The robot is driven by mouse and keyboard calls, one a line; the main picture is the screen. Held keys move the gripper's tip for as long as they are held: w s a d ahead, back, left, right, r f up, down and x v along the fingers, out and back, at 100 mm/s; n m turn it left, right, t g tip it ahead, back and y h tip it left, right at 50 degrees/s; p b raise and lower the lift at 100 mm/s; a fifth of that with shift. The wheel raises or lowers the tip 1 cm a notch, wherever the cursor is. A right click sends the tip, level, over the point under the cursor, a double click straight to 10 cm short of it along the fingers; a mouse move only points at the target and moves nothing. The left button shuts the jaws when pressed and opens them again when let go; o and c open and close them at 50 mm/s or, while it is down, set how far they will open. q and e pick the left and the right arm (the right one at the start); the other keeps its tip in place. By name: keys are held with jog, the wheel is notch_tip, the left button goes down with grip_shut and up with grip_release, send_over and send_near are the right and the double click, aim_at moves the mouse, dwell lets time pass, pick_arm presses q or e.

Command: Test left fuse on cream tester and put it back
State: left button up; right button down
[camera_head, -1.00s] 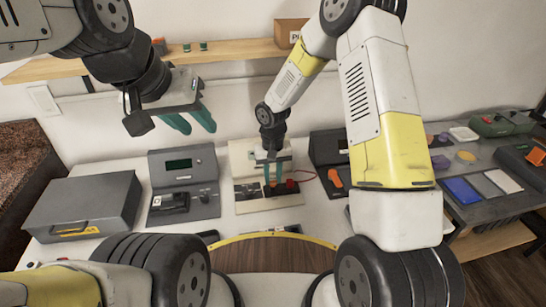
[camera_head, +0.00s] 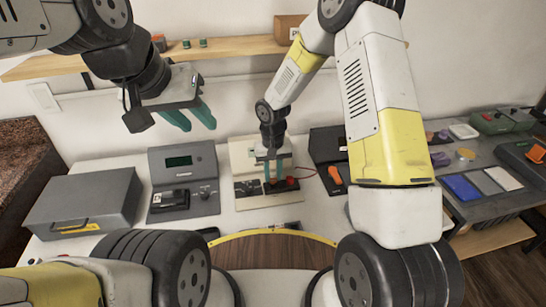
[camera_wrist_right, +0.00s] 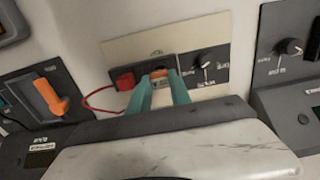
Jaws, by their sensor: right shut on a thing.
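The cream tester (camera_head: 245,154) stands at the back middle of the table in the head view, with a red part on its base. In the right wrist view its cream panel (camera_wrist_right: 122,48) carries a dark strip with a red block, a socket area and a knob. My right gripper (camera_head: 270,182) points down at the tester's base. In the right wrist view its teal fingertips (camera_wrist_right: 160,78) are shut on a small orange-topped fuse (camera_wrist_right: 158,73) at the dark strip. Whether the fuse is fully seated is hidden. My left gripper (camera_head: 200,127) is open and empty, raised above the table.
A grey tester (camera_head: 182,162) with a screen stands left of the cream one, and a dark unit with an orange switch (camera_head: 335,175) stands right. A grey case (camera_head: 85,200) sits at far left. A side table (camera_head: 490,215) holds coloured pads. A wooden shelf (camera_head: 230,50) runs behind.

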jog(key=shift+f, duration=1)
dwell(1.8)
jog(key=c, duration=0.8)
grip_release()
jog(key=shift+r, duration=0.3)
jog(key=shift+r, duration=1.1)
jog(key=shift+r, duration=0.15)
jog(key=shift+r, duration=3)
